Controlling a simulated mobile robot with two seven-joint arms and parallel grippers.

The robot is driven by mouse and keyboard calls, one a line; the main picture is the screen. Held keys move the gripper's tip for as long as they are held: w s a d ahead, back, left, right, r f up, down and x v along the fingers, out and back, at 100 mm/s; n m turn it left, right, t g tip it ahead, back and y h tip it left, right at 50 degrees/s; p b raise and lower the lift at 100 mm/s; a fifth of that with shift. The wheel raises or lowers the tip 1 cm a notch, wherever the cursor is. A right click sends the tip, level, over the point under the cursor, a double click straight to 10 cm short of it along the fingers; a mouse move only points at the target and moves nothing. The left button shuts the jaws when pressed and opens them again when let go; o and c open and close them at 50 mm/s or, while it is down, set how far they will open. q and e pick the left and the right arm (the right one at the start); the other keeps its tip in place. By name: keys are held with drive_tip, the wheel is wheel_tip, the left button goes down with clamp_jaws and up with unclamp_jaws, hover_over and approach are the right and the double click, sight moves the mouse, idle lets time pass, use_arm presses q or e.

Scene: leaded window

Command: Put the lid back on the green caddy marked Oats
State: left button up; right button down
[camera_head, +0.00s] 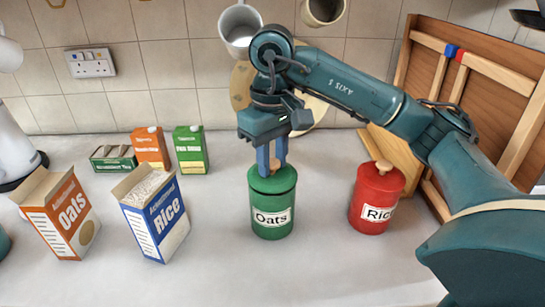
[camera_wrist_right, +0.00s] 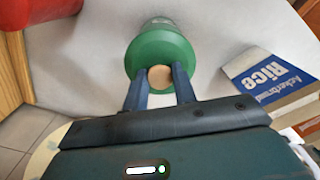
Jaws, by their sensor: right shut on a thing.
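The green caddy marked Oats (camera_head: 272,222) stands upright on the worktop, its label facing me. Its green lid (camera_head: 262,183) is at the caddy's mouth, roughly level and in line with it; I cannot tell whether it is fully seated. My right gripper (camera_head: 271,172) points down from above and is shut on the lid's round wooden knob. In the right wrist view the knob (camera_wrist_right: 160,78) sits between the fingertips of the gripper (camera_wrist_right: 159,84), with the green lid (camera_wrist_right: 160,46) around it. My left gripper is not in view.
A red Rice caddy (camera_head: 376,203) with its lid on stands to the right. Open Oats (camera_head: 66,215) and Rice (camera_head: 155,218) boxes stand to the left, with smaller cartons (camera_head: 190,150) behind. Wooden boards (camera_head: 480,100) lean at the right. The worktop in front is clear.

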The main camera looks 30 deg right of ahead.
idle(0.5)
idle(0.3)
drive_tip(key=c, duration=1.1)
unclamp_jaws()
drive_tip(key=shift+o, duration=0.7)
drive_tip(key=o, duration=0.4)
